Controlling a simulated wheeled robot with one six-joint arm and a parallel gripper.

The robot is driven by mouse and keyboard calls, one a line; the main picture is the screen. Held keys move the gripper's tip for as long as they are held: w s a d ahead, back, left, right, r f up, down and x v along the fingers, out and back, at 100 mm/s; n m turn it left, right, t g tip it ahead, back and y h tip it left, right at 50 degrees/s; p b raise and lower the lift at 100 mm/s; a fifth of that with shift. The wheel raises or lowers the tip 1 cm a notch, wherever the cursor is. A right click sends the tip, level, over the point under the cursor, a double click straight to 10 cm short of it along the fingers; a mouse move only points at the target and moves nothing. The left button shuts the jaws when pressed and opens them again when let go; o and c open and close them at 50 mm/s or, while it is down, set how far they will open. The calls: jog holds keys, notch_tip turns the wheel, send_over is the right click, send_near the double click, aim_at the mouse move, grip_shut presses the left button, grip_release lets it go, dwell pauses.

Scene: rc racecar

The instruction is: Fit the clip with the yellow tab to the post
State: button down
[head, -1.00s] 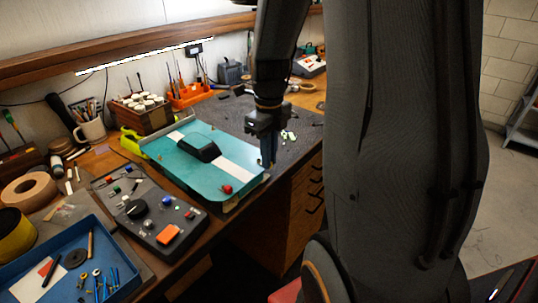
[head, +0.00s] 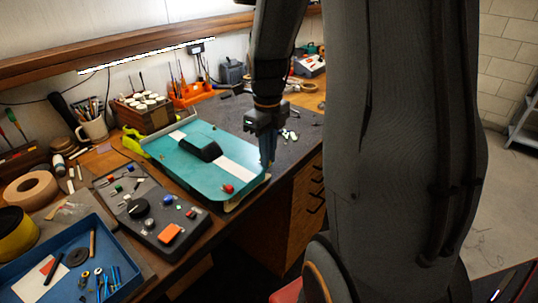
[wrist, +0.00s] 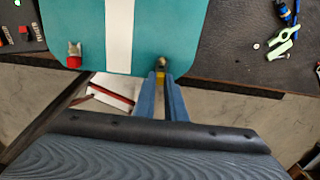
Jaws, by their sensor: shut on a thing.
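The teal car body shell (head: 190,177) with a white stripe lies on the bench. It also shows in the wrist view (wrist: 165,30). My gripper (head: 268,160) is at the shell's near right corner, pointing down. In the wrist view its two blue fingers (wrist: 161,80) are shut on the clip with the yellow tab (wrist: 160,75), at the shell's edge. A small metal post end (wrist: 162,63) shows just beyond the tab. Whether the clip is around the post or only beside it, I cannot tell. A clip with a red tab (wrist: 74,60) sits at the other corner.
A pale green clip-like part (wrist: 283,45) lies on the dark mat to the right. The bench edge is directly below my gripper.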

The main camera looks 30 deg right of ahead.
jog(key=shift+w+a, duration=0.2)
jog(key=shift+w, duration=0.2)
dwell(0.3)
jog(key=c, duration=1.7)
grip_release()
jog(key=shift+c, duration=0.2)
jog(key=shift+r+b, duration=0.75)
jog(key=shift+r, duration=3.15)
